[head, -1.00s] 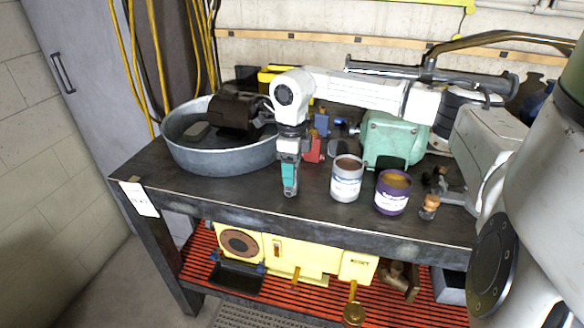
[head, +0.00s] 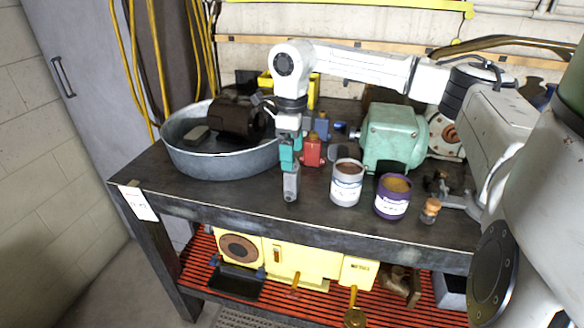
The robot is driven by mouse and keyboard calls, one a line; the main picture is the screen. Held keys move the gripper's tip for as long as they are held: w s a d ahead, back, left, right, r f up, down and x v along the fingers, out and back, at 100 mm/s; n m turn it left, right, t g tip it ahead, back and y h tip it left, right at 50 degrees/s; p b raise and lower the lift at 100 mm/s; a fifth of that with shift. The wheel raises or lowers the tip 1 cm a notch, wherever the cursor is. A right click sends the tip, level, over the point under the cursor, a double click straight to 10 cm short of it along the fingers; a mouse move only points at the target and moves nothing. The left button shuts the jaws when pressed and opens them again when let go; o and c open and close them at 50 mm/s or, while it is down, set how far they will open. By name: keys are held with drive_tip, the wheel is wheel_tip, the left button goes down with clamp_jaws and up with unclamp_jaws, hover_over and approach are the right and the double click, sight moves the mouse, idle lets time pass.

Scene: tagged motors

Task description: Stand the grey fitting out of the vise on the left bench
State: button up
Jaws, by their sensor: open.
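The grey fitting (head: 291,184) is a slim grey piece that appears to stand upright on the dark bench (head: 235,190) near its front edge. My gripper (head: 289,164), with teal fingers, points down just above the fitting. It is open, and its fingertips are at or just over the fitting's top; I cannot tell whether they still touch it. A dark metal piece that may be the vise (head: 458,202) lies at the right of the bench, partly hidden by my arm.
A metal tub (head: 220,163) with a dark motor is at the left. A white can (head: 346,187), a purple can (head: 392,198) and a small corked jar (head: 430,211) stand right. A green motor (head: 388,138) is behind them.

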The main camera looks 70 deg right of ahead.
drive_tip(key=shift+r, duration=2.8)
